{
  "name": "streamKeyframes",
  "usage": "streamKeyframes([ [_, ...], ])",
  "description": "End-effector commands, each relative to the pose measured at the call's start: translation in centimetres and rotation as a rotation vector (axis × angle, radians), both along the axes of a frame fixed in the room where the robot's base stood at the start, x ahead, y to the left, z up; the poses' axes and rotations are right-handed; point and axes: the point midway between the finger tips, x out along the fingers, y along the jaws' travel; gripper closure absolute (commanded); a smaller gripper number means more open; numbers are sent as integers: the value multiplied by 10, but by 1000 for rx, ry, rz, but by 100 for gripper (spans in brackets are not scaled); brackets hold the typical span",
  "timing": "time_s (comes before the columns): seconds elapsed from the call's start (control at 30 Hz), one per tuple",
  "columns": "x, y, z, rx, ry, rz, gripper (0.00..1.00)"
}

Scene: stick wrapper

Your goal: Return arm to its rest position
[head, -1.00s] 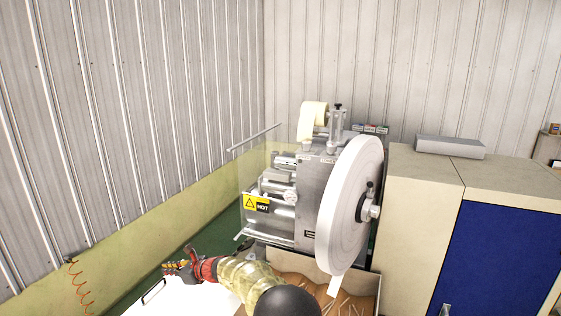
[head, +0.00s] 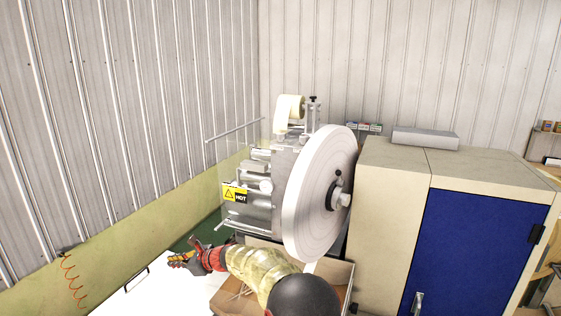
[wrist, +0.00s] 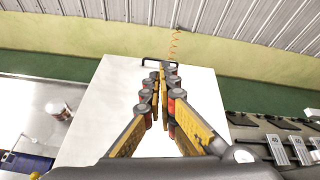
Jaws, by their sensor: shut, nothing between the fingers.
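My gripper (head: 178,261) is at the lower left of the head view, at the end of my arm, which reaches in from the bottom edge. It also shows in the wrist view (wrist: 162,85), where its two fingers come together with nothing between them. It is over a white surface (wrist: 112,95) with a black handle (wrist: 160,60) at its far edge. The wrapping machine (head: 250,185) with its large white paper roll (head: 318,200) stands to the right of the gripper, apart from it.
A beige cabinet (head: 385,200) with a blue door (head: 470,255) stands right of the machine. An open cardboard box (head: 335,280) is below the roll, beside my arm. A corrugated wall (head: 90,110) is at left, with an orange coiled hose (head: 72,278).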

Motion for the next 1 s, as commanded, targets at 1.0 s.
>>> streamKeyframes([
  [1.0, -249, -344, -10, -896, -829, 663, 100],
])
